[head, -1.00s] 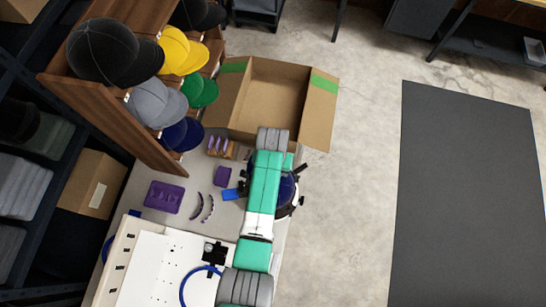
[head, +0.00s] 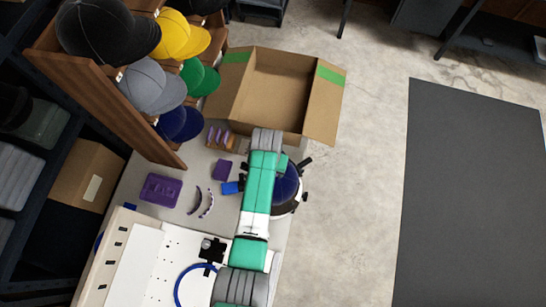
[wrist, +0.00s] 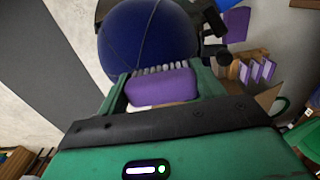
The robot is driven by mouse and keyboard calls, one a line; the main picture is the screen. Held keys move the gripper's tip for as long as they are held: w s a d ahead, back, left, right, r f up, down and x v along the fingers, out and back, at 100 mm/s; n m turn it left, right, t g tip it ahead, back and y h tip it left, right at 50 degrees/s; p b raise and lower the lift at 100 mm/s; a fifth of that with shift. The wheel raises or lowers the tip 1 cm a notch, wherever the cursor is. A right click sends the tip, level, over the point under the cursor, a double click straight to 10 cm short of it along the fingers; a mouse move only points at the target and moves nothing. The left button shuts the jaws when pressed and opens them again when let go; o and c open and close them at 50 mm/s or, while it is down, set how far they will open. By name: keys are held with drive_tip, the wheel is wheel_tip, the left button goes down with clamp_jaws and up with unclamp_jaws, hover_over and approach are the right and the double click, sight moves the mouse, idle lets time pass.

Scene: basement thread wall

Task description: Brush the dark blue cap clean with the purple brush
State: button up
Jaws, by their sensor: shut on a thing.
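A dark blue cap (head: 287,184) sits on a black and white stand at the right edge of the bench, partly hidden by my arm in the head view. Its round crown fills the top middle of the wrist view (wrist: 148,38). My gripper (wrist: 162,92) is shut on the purple brush (wrist: 160,88), held between its green fingers. The pale bristles face the cap and lie at the crown's near edge; I cannot tell whether they touch. In the head view the gripper and brush are hidden by my arm.
An open cardboard box (head: 275,90) stands beyond the cap. A wooden rack (head: 110,105) at left holds several caps, including another dark blue one (head: 181,123). A purple tray (head: 160,190), curved strips (head: 202,203), a purple block (head: 222,170) and a blue piece (head: 231,188) lie on the bench.

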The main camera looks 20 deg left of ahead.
drive_tip(key=shift+s+a, duration=0.5)
drive_tip(key=shift+a, duration=0.15)
drive_tip(key=shift+s+d+r, duration=0.1)
drive_tip(key=shift+d+r, duration=0.05)
drive_tip(key=shift+r, duration=0.05)
drive_tip(key=shift+w+d+f, duration=0.2)
drive_tip(key=shift+w+d, duration=0.9)
drive_tip(key=shift+d, duration=0.15)
drive_tip(key=shift+w+d+r, duration=0.15)
drive_tip(key=shift+w+d, duration=0.1)
wheel_tip(320, 180, up, 8)
drive_tip(key=p, duration=0.7)
drive_tip(key=shift+f, duration=0.2)
